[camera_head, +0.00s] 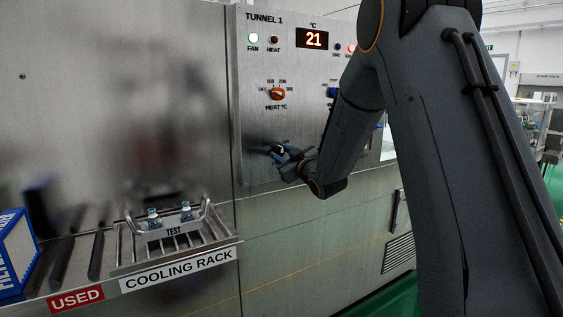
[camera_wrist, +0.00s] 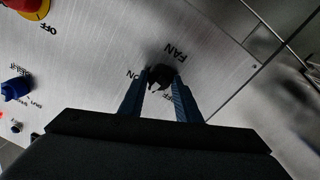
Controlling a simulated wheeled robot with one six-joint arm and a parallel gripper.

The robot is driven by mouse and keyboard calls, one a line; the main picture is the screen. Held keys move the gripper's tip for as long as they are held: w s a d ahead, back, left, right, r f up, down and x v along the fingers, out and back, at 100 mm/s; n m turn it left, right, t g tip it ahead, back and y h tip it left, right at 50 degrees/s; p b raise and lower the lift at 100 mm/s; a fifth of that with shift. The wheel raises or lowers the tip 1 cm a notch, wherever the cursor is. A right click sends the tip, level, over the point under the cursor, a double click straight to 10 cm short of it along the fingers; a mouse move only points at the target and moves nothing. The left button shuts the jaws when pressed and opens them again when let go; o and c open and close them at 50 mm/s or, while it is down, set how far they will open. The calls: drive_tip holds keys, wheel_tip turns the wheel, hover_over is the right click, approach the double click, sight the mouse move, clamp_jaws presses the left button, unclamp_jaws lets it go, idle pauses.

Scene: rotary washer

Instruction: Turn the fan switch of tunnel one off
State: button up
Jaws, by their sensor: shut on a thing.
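The fan switch is a small black knob (camera_wrist: 160,75) below the print FAN in the wrist view, with ON on one side and a partly covered OFF on the other. My gripper (camera_wrist: 160,84) has its two blue fingers on either side of the knob and is shut on it. In the head view my gripper (camera_head: 283,154) is at the lower part of the TUNNEL 1 panel (camera_head: 260,125), and the switch there is mostly hidden by the fingers. The FAN lamp (camera_head: 253,38) on the panel glows green.
An orange heat knob (camera_head: 278,93) and a blue knob (camera_head: 333,92) sit above my gripper on the panel. The display (camera_head: 313,39) reads 21. A cooling rack (camera_head: 180,263) with a metal TEST carrier (camera_head: 174,231) projects at the lower left, beside a blue box (camera_head: 14,255).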

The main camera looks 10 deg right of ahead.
drive_tip(key=n+b, duration=0.1)
drive_tip(key=n, duration=0.1)
drive_tip(key=n+b, duration=0.3)
drive_tip(key=b, duration=0.1)
drive_tip(key=shift+f+n, duration=0.25)
drive_tip(key=shift+n, duration=0.15)
drive_tip(key=n+y+b, duration=0.1)
drive_tip(key=n+b, duration=0.4)
drive_tip(key=shift+n, duration=0.3)
drive_tip(key=shift+r, duration=0.1)
drive_tip(key=o, duration=1.1)
drive_tip(key=shift+c, duration=0.2)
drive_tip(key=shift+s, duration=0.15)
drive_tip(key=v, duration=0.7)
drive_tip(key=shift+s, duration=0.3)
drive_tip(key=shift+d, duration=0.1)
